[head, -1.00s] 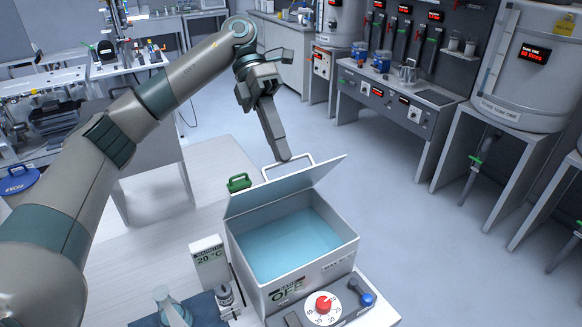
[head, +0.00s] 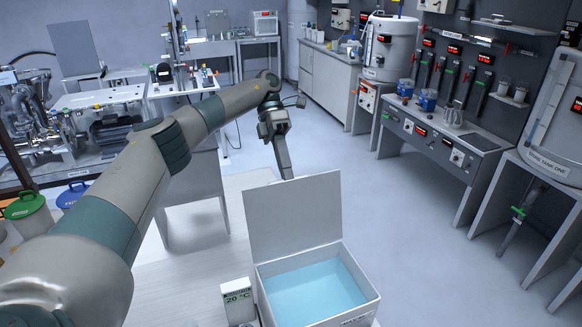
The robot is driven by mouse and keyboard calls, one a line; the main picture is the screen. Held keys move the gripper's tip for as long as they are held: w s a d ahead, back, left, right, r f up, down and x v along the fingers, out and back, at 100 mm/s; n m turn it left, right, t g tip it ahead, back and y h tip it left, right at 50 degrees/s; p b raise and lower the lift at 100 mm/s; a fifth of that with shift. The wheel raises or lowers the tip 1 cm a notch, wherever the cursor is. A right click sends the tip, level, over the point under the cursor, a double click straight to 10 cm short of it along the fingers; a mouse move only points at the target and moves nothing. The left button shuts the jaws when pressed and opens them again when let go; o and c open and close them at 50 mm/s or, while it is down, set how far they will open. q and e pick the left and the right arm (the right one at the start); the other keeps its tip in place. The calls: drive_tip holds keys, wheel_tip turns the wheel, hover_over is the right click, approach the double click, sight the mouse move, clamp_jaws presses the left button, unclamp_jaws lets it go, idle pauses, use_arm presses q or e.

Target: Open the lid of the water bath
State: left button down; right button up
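The water bath (head: 366,308) is a white open-topped box with blue water (head: 318,292) in it, at the bottom centre of the head view. Its white lid (head: 293,215) is raised and stands about upright at the box's back edge. My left gripper (head: 288,176) points down at the lid's top edge, from the far side. Its fingertips are partly hidden behind the lid, and the lid's handle is hidden too. I cannot tell whether the fingers are open or shut. My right gripper is not in view.
A small white display unit (head: 237,302) reading 20 °C stands left of the bath. The pale table (head: 190,240) left of the bath is mostly clear. A bench (head: 440,135) with blue-labelled jars and a steel jug stands across the open floor (head: 400,230).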

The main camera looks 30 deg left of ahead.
use_arm(q)
drive_tip(key=shift+a+f, duration=0.2)
drive_tip(key=shift+f, duration=0.35)
drive_tip(key=c, duration=2.2)
unclamp_jaws()
drive_tip(key=o, duration=0.3)
drive_tip(key=shift+w+a+f, duration=0.1)
drive_tip(key=shift+w+a, duration=0.05)
drive_tip(key=shift+w, duration=0.2)
